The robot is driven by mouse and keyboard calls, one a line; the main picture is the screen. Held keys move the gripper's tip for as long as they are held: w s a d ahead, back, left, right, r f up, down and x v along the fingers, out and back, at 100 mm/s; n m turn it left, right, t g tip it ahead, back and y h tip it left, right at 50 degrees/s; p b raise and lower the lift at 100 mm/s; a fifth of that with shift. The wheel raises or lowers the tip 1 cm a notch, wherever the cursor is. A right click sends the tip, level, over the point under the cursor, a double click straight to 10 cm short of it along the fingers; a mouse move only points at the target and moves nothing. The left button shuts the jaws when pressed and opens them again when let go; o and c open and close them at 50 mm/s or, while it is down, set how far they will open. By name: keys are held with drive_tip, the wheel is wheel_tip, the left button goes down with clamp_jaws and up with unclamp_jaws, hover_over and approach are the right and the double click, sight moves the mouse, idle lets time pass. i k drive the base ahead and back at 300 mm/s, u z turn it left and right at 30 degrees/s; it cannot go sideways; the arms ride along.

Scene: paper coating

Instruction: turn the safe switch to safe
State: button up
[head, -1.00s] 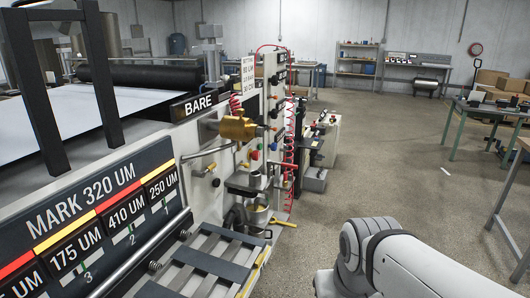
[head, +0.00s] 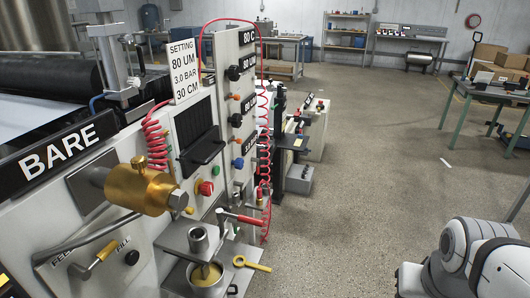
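No switch with a readable "safe" label shows in the head view, so I cannot tell which control is the safe switch. The coating machine's end panel (head: 240,100) carries several small knobs, among them a black knob (head: 234,72) and a blue knob (head: 238,163). A red knob (head: 205,188) sits on the front face, left of the panel. A lever with a yellow handle (head: 95,262) is at the lower left, between words that look like "FEED" and "FILL". My gripper is out of view; only part of my arm shows at the lower right, apart from the machine.
A brass cylinder (head: 138,190) and a red-handled lever (head: 240,219) stick out from the machine. A metal pot (head: 207,278) stands below. A red coiled hose (head: 264,150) hangs beside the panel. A green-legged table (head: 490,95) stands right. The floor (head: 370,160) between is clear.

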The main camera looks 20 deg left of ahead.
sight(206, 188)
drive_tip(key=u, duration=0.15)
drive_tip(key=i, duration=0.7)
drive_tip(key=u, duration=0.5)
drive_tip(key=k, duration=0.85)
drive_tip(key=u, duration=0.15)
drive_tip(key=i, duration=0.85)
drive_tip(key=z, duration=0.05)
